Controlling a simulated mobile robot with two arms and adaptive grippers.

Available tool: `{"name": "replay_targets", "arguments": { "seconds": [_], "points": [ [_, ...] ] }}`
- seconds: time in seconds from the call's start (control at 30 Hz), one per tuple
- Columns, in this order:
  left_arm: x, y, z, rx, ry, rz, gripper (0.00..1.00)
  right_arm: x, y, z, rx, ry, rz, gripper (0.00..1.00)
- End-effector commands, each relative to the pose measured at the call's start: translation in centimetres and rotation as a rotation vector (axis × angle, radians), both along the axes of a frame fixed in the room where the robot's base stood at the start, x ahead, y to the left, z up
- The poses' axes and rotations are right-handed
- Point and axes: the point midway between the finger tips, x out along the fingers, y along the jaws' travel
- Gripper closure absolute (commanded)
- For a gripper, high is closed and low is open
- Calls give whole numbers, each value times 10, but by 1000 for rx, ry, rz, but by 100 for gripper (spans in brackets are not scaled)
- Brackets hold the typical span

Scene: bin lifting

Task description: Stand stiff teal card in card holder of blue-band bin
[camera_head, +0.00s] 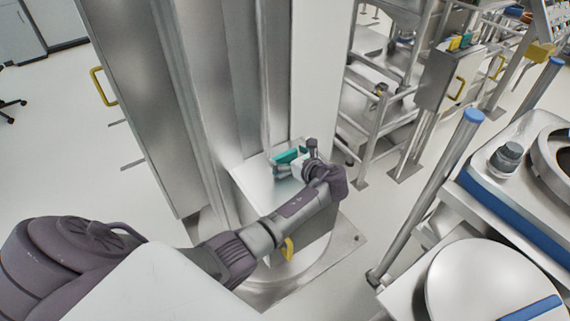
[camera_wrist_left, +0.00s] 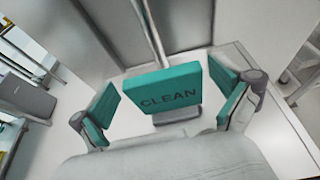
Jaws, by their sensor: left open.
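The teal card (camera_wrist_left: 168,88), marked CLEAN, stands in a small grey block-like stand (camera_wrist_left: 177,115) on a metal top in the left wrist view. In the head view the card (camera_head: 285,156) shows small on that top, partly hidden by my gripper. My left gripper (camera_wrist_left: 163,84) is open, with one teal-padded finger on each side of the card and a visible gap to both. It also shows in the head view (camera_head: 300,162). A blue-banded metal bin (camera_head: 508,218) stands at the right of the head view. I cannot make out its card holder. My right gripper is not in view.
The metal top (camera_head: 252,182) belongs to a low box against a tall steel column (camera_head: 240,80). Steel racks (camera_head: 385,105) stand behind. A blue-capped post (camera_head: 430,195) and a round lid (camera_head: 480,285) are at the right. Pale floor is clear between.

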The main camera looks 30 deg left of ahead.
Motion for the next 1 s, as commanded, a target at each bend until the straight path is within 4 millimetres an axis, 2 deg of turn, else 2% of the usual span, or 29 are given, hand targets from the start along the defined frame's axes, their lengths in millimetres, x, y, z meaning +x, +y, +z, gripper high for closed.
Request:
{"name": "replay_targets", "arguments": {
  "seconds": [0.1, 0.37, 0.8, 0.83, 1.0],
  "points": [
    [4, 11, -4, 0, 2, 1, 0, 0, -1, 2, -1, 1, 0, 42],
    [5, 13, -6, -2, 0, -1, 0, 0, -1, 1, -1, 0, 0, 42],
    [5, 12, -6, -1, 0, -1, 72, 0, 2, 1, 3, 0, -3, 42],
    [5, 12, -6, -1, 0, -1, 75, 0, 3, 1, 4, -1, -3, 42],
    [5, 12, -6, -1, 0, -1, 75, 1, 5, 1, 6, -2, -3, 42]
  ]
}}
